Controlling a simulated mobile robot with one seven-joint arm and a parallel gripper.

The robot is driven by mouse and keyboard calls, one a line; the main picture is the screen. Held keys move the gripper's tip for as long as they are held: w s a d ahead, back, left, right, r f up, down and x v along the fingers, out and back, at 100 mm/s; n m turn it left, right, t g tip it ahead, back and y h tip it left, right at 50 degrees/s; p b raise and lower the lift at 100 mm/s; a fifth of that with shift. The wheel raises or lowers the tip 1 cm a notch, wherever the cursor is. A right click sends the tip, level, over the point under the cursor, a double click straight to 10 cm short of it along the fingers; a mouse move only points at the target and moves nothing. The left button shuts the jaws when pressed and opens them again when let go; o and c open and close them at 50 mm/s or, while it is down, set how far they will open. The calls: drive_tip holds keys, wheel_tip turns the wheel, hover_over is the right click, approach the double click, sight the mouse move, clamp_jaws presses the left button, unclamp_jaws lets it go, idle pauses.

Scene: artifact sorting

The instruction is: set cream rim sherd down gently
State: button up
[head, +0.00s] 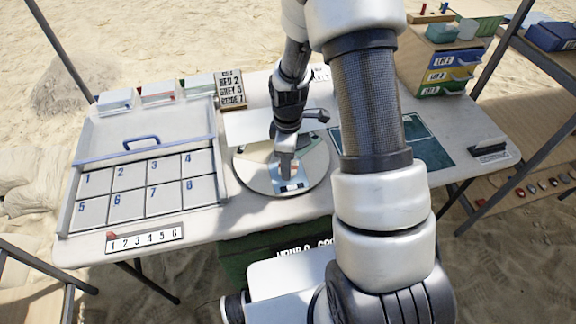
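My gripper (287,178) points down over a round, pale disc (255,177) near the middle of the table. Its fingers are small in this view and I cannot tell whether they are open or shut. A small pale patch with blue parts (293,187) shows at the fingertips, on or just above the disc. I cannot make out the cream rim sherd for certain; the gripper and arm may hide it. Whether anything touches the disc is unclear.
A tray with numbered compartments (116,206) fills the table's left side. A number strip (145,239) lies in front of it. A dark green mat (428,150) is on the right, partly behind my arm. Labelled drawers (450,75) stand at the back right.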

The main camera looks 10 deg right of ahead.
drive_tip(key=shift+f, duration=1)
drive_tip(key=o, duration=0.8)
drive_tip(key=shift+c, duration=0.2)
